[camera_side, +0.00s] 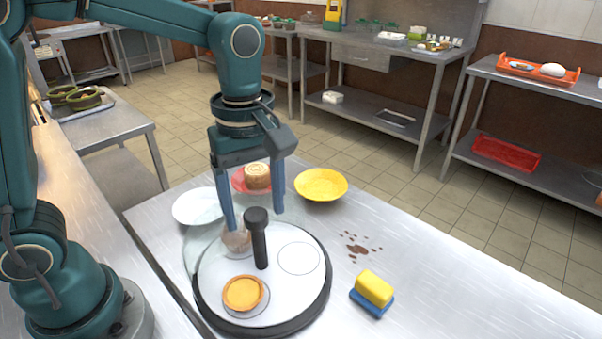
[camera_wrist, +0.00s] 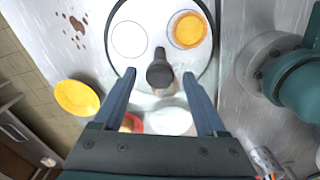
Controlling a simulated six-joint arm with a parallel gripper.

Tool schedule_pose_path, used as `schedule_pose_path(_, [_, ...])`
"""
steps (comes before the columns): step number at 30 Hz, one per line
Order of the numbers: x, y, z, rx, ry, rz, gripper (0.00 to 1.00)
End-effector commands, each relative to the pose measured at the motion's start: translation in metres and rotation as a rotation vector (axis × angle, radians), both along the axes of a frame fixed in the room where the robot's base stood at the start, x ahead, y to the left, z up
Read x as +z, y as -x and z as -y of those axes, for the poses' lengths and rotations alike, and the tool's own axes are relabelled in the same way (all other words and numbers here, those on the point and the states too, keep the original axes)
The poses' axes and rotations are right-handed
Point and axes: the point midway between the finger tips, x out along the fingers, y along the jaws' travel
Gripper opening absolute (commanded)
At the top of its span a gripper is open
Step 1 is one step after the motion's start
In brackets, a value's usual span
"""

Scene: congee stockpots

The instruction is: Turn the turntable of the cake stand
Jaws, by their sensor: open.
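The cake stand's white round turntable (camera_side: 215,290) with a dark rim sits on the steel table; it also shows in the wrist view (camera_wrist: 135,65). A black upright post with a knob (camera_side: 258,240) rises from it, seen end-on in the wrist view (camera_wrist: 160,75). An orange tart (camera_side: 243,292) sits on the turntable near an empty marked circle (camera_side: 299,258). A brownish round item (camera_side: 237,239) is partly hidden behind a finger. My gripper (camera_side: 254,218) is open, pointing down, its fingers apart on either side of the knob in both views. No contact is visible.
A clear cover (camera_side: 196,245) shows at the turntable's back left. Behind are a white plate (camera_side: 196,207), a red plate (camera_side: 238,184) with a cake (camera_side: 257,176), and a yellow plate (camera_side: 321,184). A yellow-blue sponge (camera_side: 373,291) and brown spill (camera_side: 358,249) lie right.

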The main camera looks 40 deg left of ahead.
Motion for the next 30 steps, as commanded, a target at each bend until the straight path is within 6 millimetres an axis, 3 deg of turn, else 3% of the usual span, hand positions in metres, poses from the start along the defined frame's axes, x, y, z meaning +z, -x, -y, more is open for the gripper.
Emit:
schedule_pose_path(8, [-0.0023,-0.0001,0.0,0.001,0.0,0.001,0.74])
schedule_pose_path(14, [-0.0021,-0.0001,0.0,0.001,0.0,0.001,0.01])
schedule_pose_path(30, [-0.0017,0.0,0.0,0.001,0.0,0.001,0.0])
